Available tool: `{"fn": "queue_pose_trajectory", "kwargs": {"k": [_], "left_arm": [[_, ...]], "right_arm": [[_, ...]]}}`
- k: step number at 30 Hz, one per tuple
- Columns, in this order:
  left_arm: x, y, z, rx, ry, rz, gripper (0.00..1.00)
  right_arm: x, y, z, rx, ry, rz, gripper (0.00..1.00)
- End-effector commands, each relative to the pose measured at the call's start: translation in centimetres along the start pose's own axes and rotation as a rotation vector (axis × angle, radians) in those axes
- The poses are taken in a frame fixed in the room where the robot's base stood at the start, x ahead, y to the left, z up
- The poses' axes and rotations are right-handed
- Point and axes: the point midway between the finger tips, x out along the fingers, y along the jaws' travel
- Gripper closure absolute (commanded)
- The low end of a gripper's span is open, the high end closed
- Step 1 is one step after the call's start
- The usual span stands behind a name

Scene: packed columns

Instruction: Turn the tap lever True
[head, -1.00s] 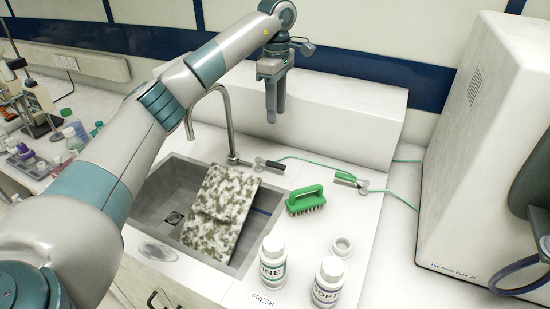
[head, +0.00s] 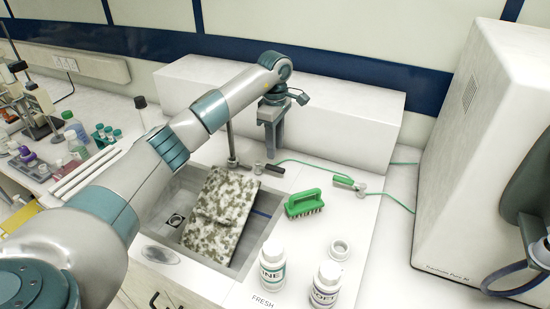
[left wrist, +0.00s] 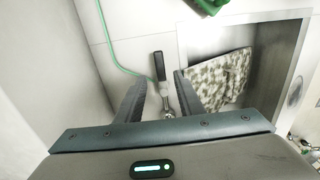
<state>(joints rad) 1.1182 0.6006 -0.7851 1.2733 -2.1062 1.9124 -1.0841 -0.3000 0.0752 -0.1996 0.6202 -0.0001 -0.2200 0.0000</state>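The tap (head: 231,140) rises at the back of the sink, and my left arm hides its spout. Its lever (head: 276,168), with a dark handle, sticks out to the right near the tap's base. My left gripper (head: 271,153) points down just above and behind the lever, empty. In the left wrist view the dark lever handle (left wrist: 159,66) shows between the two open fingertips (left wrist: 158,80), pointing away from the gripper. I cannot tell whether a finger touches it. My right gripper is out of view.
The sink (head: 160,205) holds a speckled board (head: 221,212) leaning inside. A white box-like ledge (head: 345,115) stands behind the gripper. A tall white machine (head: 475,150) stands far right.

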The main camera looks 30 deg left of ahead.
Motion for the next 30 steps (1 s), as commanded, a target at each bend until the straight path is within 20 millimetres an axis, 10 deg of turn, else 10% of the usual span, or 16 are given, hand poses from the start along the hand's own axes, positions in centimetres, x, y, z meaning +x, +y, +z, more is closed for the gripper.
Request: {"fn": "queue_pose_trajectory", "kwargs": {"k": [12, 25, 30], "left_arm": [[5.9, -0.1, 0.0, 0.001, 0.0, -0.003, 0.66], [6.8, 0.0, 0.0, 0.001, 0.0, 0.0, 0.66], [6.8, 0.0, 0.0, 0.001, 0.0, 0.0, 1.0]], "right_arm": [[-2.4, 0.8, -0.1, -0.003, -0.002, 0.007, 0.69], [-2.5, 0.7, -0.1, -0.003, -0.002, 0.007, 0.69], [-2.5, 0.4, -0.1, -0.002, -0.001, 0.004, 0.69]]}}
